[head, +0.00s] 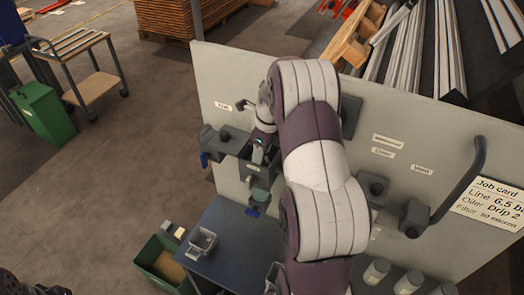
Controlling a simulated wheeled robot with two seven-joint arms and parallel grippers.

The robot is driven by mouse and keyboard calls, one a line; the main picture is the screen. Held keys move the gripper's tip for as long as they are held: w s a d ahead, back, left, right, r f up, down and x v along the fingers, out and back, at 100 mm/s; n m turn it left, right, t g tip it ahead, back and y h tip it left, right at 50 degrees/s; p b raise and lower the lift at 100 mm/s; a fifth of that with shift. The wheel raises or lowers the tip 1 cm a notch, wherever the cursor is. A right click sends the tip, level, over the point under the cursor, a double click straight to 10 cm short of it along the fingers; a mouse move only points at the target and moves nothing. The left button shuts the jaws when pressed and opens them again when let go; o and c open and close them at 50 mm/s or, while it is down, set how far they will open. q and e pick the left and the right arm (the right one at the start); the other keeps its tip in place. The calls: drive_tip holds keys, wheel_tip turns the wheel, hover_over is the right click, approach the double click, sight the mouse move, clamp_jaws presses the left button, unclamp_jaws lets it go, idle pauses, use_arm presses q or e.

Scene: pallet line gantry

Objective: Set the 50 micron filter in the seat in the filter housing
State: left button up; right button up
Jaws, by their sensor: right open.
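My right arm reaches up across the middle to the grey panel. Its gripper (261,151) is open at a dark grey unit (255,172) on the panel, which looks like the filter housing. A teal ring and a blue tab show below that unit. The arm and gripper hide part of the unit, so I cannot tell whether a filter is in the seat. I cannot make out the 50 micron filter for certain. A dark part at the bottom left corner looks like my left gripper (34,287); its fingers are not clear.
The panel (230,80) carries grey fittings, a curved handle (477,180) and a job card (492,203) reading "Filter: 50 micron". A dark bench (228,262) holds a grey tray (201,235). Several pale-topped cups (408,282) stand lower right. A green bin (150,268) is lower left.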

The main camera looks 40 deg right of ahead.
sight(263, 164)
drive_tip(key=r+b, duration=0.2)
drive_tip(key=r, duration=0.1)
drive_tip(key=shift+s+d+r, duration=0.15)
drive_tip(key=shift+s, duration=0.05)
drive_tip(key=s+a+n, duration=0.1)
drive_tip(key=a+n, duration=0.1)
drive_tip(key=n, duration=0.1)
drive_tip(key=s+a+r+n, duration=0.1)
drive_tip(key=a+n, duration=0.2)
drive_tip(key=a+r+n+p, duration=0.1)
drive_tip(key=a+n, duration=0.2)
drive_tip(key=shift+s+r+n, duration=0.2)
drive_tip(key=shift+s+n, duration=0.2)
drive_tip(key=s+a+f+n, duration=0.4)
drive_tip(key=s+a+n, duration=0.8)
drive_tip(key=n, duration=0.9)
wheel_tip(263, 164, down, 19)
drive_tip(key=b, duration=1.9)
drive_tip(key=shift+a+h, duration=0.2)
drive_tip(key=shift+h, duration=0.2)
